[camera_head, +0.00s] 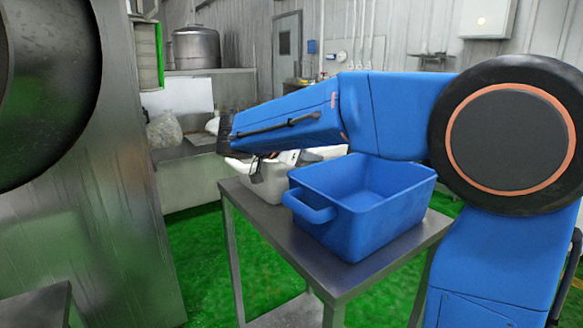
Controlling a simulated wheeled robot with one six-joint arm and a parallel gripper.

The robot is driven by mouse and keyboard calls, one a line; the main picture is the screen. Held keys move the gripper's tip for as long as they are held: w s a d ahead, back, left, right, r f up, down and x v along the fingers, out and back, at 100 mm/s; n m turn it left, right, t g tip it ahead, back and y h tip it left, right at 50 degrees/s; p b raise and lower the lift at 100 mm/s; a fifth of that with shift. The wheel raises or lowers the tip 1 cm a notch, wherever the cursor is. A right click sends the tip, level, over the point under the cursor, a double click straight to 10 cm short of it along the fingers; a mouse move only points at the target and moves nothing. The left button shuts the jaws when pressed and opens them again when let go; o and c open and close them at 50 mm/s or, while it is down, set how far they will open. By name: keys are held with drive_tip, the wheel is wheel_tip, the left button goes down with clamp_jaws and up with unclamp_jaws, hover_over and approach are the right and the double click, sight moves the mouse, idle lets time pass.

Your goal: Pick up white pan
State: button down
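The white pan (264,187) stands on the metal table, behind and to the left of a blue pan. My arm and the blue pan hide much of it. My gripper (256,176) hangs from the end of my blue arm and overlaps the pan's left part in this view. Its fingers look small and dark, and I cannot tell whether they are apart or touch the pan.
The blue pan (358,215) with a side handle fills the front of the metal table (318,277). A large steel machine (100,200) stands close on the left. A steel pot (196,48) sits on a shelf behind. Green floor shows between machine and table.

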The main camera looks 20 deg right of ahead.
drive_tip(key=shift+r, duration=0.1)
wheel_tip(320, 180, up, 17)
drive_tip(key=shift+f, duration=3.55)
